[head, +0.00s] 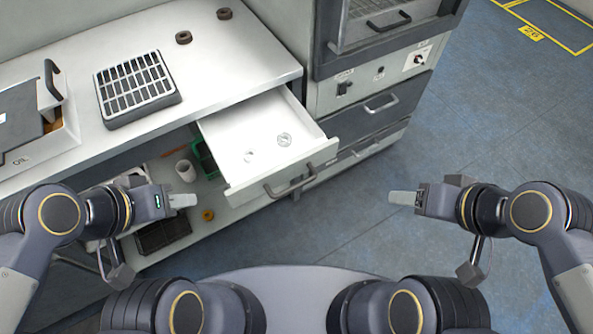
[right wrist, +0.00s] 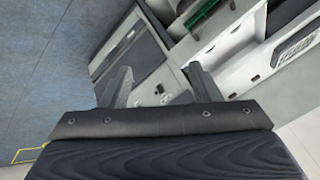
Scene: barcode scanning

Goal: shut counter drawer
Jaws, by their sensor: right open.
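The counter drawer (head: 262,141) is pulled out from under the white counter, and its white inside holds a couple of small clear round items. Its dark handle (head: 290,181) is on the front panel, facing me. My left gripper (head: 190,200) is to the left of the drawer front, apart from it; whether its jaws are open does not show from the side. My right gripper (head: 396,198) is over the floor to the right of the handle, touching nothing. In the right wrist view its two fingers (right wrist: 160,88) are spread apart and empty.
A lower shelf holds a green crate (head: 205,160) and a white cup (head: 186,170). A cabinet (head: 375,105) stands right of the drawer. The blue floor (head: 480,110) is clear.

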